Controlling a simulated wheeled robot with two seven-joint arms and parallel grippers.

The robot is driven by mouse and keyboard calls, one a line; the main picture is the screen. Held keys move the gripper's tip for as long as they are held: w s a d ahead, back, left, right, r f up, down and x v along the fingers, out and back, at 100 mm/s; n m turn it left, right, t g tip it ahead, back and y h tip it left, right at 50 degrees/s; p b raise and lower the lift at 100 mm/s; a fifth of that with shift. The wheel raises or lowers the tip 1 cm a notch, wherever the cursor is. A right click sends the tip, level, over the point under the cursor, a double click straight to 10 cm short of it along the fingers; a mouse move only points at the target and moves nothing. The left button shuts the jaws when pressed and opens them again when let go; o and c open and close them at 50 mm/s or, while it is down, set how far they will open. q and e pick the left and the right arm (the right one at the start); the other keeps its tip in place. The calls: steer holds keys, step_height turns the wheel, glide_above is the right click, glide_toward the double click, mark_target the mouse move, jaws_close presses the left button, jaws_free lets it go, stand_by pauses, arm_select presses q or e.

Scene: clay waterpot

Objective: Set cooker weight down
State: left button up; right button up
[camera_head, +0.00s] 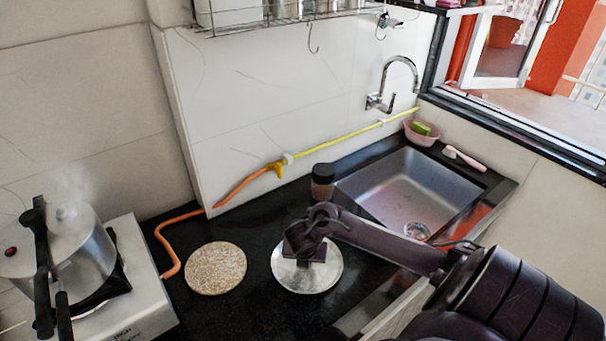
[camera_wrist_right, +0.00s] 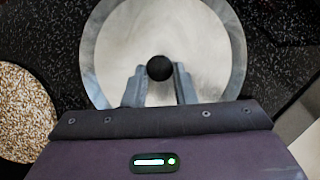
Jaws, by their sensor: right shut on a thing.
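My right gripper (camera_head: 306,250) is over the round steel plate (camera_head: 309,279), in front of the sink. In the right wrist view, its two fingers (camera_wrist_right: 159,70) are shut on the cooker weight (camera_wrist_right: 159,67), seen as a small round black top between the tips. The steel plate (camera_wrist_right: 100,50) lies directly beneath it. I cannot tell whether the weight touches the plate, as the gripper hides it in the head view. The pressure cooker (camera_head: 78,255) stands on the stove at the left, with steam above its lid. My left gripper is not in view.
A round speckled mat (camera_head: 215,268) lies left of the plate. A brown jar with a black lid (camera_head: 322,181) stands behind the gripper, beside the sink (camera_head: 410,190). An orange hose (camera_head: 168,245) runs along the counter to the stove (camera_head: 135,270). Bare black counter shows in front.

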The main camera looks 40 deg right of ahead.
steer(key=shift+f, duration=0.25)
steer(key=o, duration=0.8)
steer(key=shift+w+d+f, duration=0.1)
steer(key=shift+d, duration=0.05)
steer(key=shift+o, duration=1)
steer(key=shift+d, duration=0.1)
steer(key=shift+r, duration=0.35)
arm_select(q)
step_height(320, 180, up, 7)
steer(key=p, duration=0.7)
arm_select(e)
steer(key=v, duration=1.2)
steer(key=shift+r, duration=0.2)
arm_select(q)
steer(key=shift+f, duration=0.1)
